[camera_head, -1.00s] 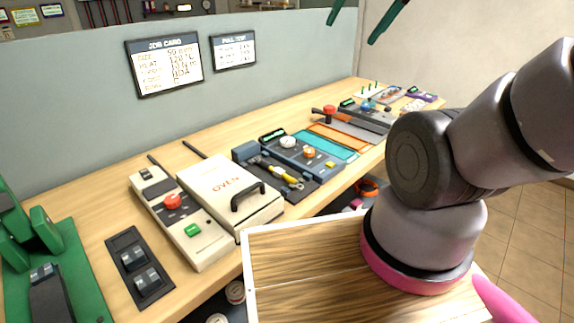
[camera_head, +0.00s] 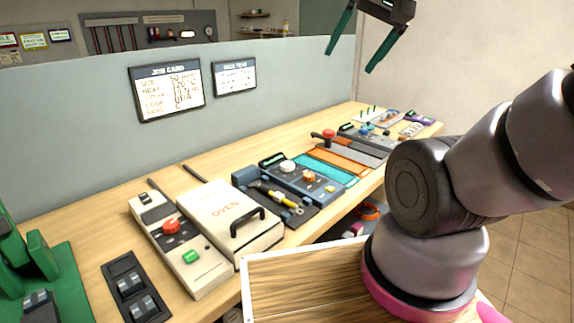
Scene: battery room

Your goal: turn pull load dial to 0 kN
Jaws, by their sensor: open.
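My gripper (camera_head: 351,61) hangs high at the top of the view, above and behind the bench. Its two dark green fingers are spread apart with nothing between them. Several dials stand on the bench units, and their labels are too small to read, so I cannot tell which one is the pull load dial. A blue-grey unit (camera_head: 316,192) carries a white dial (camera_head: 287,166) and an orange dial (camera_head: 309,176). A farther grey unit (camera_head: 374,139) has a small blue knob (camera_head: 364,130). My gripper touches none of them.
An oven (camera_head: 229,216) and a control box with a red knob (camera_head: 171,226) stand nearer, beside a black switch plate (camera_head: 135,286) and a green press (camera_head: 50,275). A red-handled lever (camera_head: 328,135) rises midway. Two cards hang on the grey partition (camera_head: 60,130).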

